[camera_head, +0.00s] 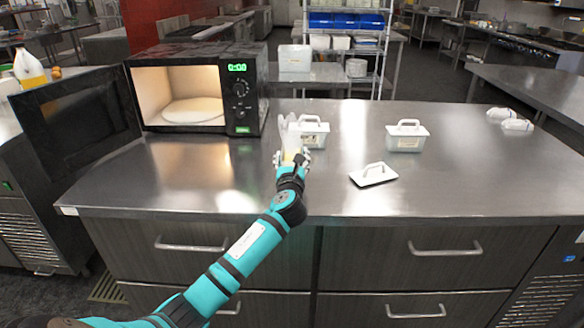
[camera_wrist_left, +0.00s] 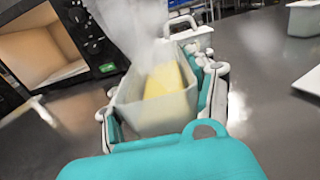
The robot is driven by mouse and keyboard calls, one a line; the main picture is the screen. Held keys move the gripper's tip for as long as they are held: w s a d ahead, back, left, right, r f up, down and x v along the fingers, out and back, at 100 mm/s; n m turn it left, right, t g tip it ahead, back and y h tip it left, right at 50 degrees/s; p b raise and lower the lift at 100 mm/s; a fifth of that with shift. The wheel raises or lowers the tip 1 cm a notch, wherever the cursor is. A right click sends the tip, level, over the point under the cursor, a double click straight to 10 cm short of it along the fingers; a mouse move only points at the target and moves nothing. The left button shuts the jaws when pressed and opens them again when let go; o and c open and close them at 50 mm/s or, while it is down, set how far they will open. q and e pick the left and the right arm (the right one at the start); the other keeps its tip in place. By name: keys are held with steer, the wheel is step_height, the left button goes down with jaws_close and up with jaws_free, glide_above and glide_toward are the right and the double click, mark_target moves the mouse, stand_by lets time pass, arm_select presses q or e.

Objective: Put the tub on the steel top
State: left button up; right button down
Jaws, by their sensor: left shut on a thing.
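The tub (camera_wrist_left: 150,105) is a small translucent open container with a yellow block (camera_wrist_left: 168,80) inside. My left gripper (camera_wrist_left: 165,100) is shut on it, one finger on each side. White steam rises from the tub in both views. In the head view my left gripper (camera_head: 292,157) is over the steel top (camera_head: 230,180), right of the microwave, and largely hides the tub. I cannot tell whether the tub touches the steel. My right gripper is not in view.
The microwave (camera_head: 240,60) stands open and lit, its door (camera_head: 75,118) swung left. A lidded tub (camera_head: 313,133) stands just behind my gripper, another (camera_head: 407,138) to the right. A loose white lid (camera_head: 373,176) lies nearer. White bottles (camera_head: 515,124) lie far right. The front steel is clear.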

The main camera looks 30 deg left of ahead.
arm_select(q)
steer(key=shift+f, duration=1.3)
steer(key=shift+f, duration=0.1)
steer(key=o, duration=1.4)
steer(key=shift+s, duration=0.1)
steer(key=v, duration=1.2)
